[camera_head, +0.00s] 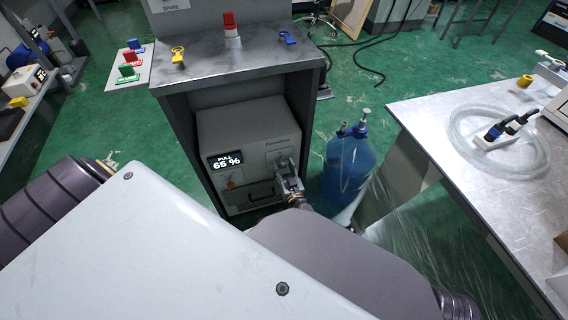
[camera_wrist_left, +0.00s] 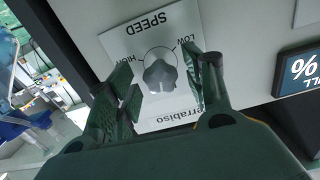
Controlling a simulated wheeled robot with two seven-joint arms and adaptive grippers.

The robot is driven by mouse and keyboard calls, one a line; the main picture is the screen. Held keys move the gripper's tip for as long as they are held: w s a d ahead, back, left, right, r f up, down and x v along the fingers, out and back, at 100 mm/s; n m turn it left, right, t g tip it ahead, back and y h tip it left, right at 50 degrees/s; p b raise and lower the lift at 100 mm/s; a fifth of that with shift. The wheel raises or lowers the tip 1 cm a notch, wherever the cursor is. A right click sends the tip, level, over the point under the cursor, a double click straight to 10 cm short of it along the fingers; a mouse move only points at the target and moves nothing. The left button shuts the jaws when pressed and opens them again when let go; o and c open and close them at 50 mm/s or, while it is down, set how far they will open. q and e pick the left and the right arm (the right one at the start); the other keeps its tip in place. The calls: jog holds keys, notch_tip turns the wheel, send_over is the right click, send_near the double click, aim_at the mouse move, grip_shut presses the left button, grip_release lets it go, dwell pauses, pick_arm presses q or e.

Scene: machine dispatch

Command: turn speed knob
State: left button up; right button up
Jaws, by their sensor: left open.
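The grey speed knob (camera_wrist_left: 160,75) sits on a white plate marked SPEED, LOW and HIGH in the left wrist view. My left gripper (camera_wrist_left: 164,84) is open, with one finger on each side of the knob. I cannot tell whether either finger touches it. In the head view my left gripper (camera_head: 286,178) is at the right part of the front of the grey machine (camera_head: 250,128) and mostly hides the knob. The machine's display (camera_head: 225,161) reads 65 %. My right gripper is not in view.
The machine stands inside a dark cabinet (camera_head: 240,76) with a metal top. A red-topped object (camera_head: 230,24) and coloured tags are on and beside it. A blue bottle (camera_head: 348,165) stands close to the right. A table (camera_head: 450,150) with a coiled hose (camera_head: 458,130) is further right.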

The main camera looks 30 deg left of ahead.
pick_arm(q)
jog(key=shift+r, duration=0.2)
jog(key=shift+r, duration=4.75)
jog(key=shift+s, duration=0.1)
